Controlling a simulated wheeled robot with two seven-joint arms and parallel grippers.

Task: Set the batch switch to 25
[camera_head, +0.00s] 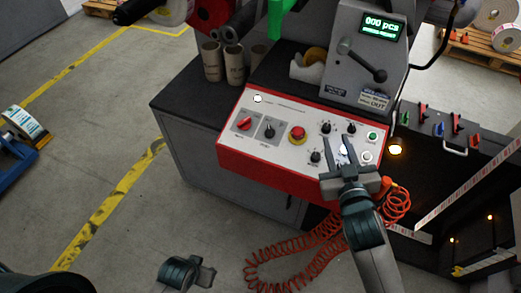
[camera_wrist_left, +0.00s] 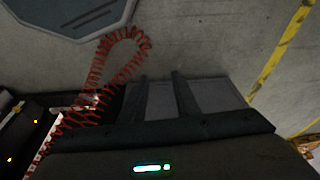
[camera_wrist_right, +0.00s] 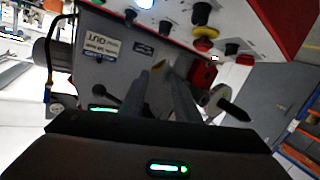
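The red-edged control panel (camera_head: 283,160) carries several knobs and buttons; its labels are too small to read. A black rotary switch (camera_head: 268,131) sits between a red switch (camera_head: 244,124) and the red emergency stop (camera_head: 298,135). I cannot tell which control is the batch switch. My right gripper (camera_head: 339,142) is over the panel's right half, fingers apart, with a pale control visible between them; contact is unclear. It also shows in the right wrist view (camera_wrist_right: 158,70), open and empty. My left gripper (camera_wrist_left: 159,76) is open and empty, low in front of the cabinet.
The counter display (camera_head: 380,26) reads 000 pcs. A black crank (camera_head: 362,61) stands behind the panel. A coiled orange hose (camera_head: 290,252) hangs in front. Cardboard cores (camera_head: 212,63) stand at the back left. The floor at left is mostly clear.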

